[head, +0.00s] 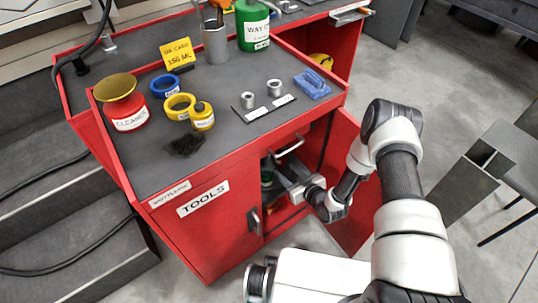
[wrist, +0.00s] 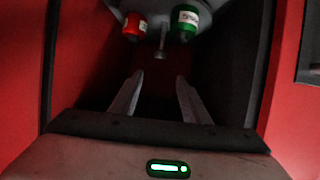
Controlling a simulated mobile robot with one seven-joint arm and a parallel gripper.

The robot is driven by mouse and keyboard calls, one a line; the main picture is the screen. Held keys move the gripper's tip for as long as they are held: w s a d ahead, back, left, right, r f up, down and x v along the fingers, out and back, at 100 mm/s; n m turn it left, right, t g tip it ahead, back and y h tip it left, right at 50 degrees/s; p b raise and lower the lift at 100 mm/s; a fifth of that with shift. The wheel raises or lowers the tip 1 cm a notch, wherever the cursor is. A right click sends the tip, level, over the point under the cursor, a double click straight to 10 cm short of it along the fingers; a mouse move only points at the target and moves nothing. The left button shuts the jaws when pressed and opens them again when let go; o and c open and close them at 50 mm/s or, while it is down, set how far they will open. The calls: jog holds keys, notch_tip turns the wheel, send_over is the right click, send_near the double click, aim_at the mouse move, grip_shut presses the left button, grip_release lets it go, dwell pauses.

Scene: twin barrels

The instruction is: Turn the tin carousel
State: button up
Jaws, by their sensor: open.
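The tin carousel (wrist: 160,22) shows at the top of the wrist view, cut off by the frame edge. It carries a red tin (wrist: 135,26) and a green tin (wrist: 184,22), with a short grey peg between them. My gripper (wrist: 158,88) is open and empty, its two fingers pointing toward the peg with a gap in front of them. In the head view my gripper (head: 281,178) reaches into the open front of the red tool cabinet (head: 215,235). There the carousel is mostly hidden by the arm and cabinet, and only bits of green show.
The cabinet door (head: 352,205) stands open to the right, beside my forearm. Red cabinet walls flank the gripper closely in the wrist view.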

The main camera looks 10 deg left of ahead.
jog(key=b, duration=0.4)
send_over(266, 162)
jog(key=d, duration=0.1)
jog(key=f, duration=0.6)
jog(key=shift+s, duration=0.35)
jog(key=shift+r, duration=0.1)
grip_shut()
